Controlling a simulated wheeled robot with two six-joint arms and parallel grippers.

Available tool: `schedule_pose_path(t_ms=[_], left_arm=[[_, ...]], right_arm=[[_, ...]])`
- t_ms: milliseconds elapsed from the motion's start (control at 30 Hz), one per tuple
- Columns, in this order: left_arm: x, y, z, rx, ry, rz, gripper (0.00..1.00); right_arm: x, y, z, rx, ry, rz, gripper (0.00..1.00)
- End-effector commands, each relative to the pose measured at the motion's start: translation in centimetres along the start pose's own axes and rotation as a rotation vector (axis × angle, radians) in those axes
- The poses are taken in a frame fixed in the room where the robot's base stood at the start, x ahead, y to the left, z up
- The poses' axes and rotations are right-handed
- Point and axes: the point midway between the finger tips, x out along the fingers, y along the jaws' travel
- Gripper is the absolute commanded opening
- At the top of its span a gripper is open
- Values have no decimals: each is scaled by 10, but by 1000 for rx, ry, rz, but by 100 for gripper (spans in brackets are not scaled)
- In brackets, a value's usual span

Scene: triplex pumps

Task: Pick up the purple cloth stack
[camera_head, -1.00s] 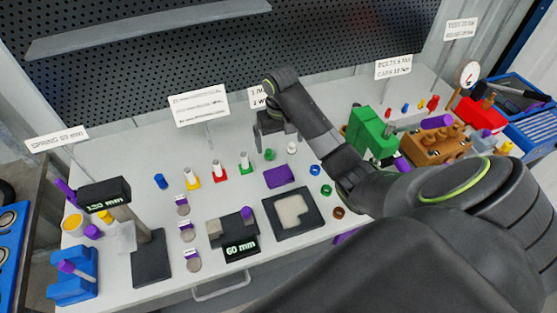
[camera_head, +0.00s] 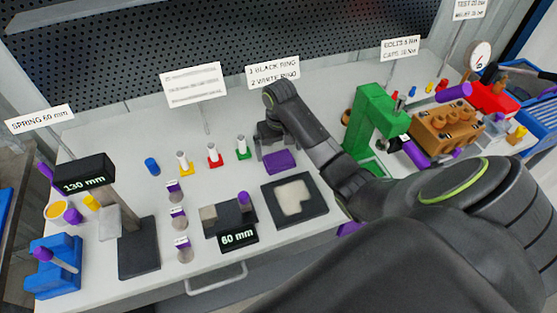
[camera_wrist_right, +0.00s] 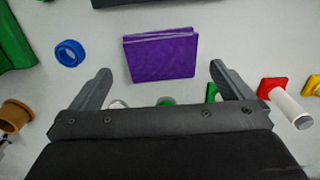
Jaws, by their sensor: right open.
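The purple cloth stack (camera_head: 280,161) lies flat on the white bench, behind the dark square tray. It also shows in the right wrist view (camera_wrist_right: 161,55), just beyond the fingertips and roughly centred between them. My right gripper (camera_head: 277,163) is open and empty, low over the bench at the stack. In the right wrist view the two fingers of the right gripper (camera_wrist_right: 161,72) are spread wider than the stack, and neither touches it. My left gripper is not in view.
The dark tray (camera_head: 318,208) with a pale cloth lies in front of the stack. Coloured stands (camera_head: 213,155) with white cylinders are to its left. A green press (camera_head: 368,125) stands to the right. A blue ring (camera_wrist_right: 69,53) lies beside the stack in the wrist view.

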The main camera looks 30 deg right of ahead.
Motion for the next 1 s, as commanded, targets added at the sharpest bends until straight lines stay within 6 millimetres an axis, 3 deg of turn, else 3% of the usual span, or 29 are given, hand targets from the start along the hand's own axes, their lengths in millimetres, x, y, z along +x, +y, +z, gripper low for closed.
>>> schedule_pose_path(t_ms=[233, 533, 867, 1000], left_arm=[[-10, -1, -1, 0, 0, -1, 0], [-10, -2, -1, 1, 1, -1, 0], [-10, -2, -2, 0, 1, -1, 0], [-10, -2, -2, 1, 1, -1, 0]], right_arm=[[35, -2, 2, 0, -3, 1, 100], [41, -2, 1, -1, 0, 1, 100], [41, -2, 1, -1, 0, 1, 58], [40, -2, 1, -1, 0, 1, 57]])
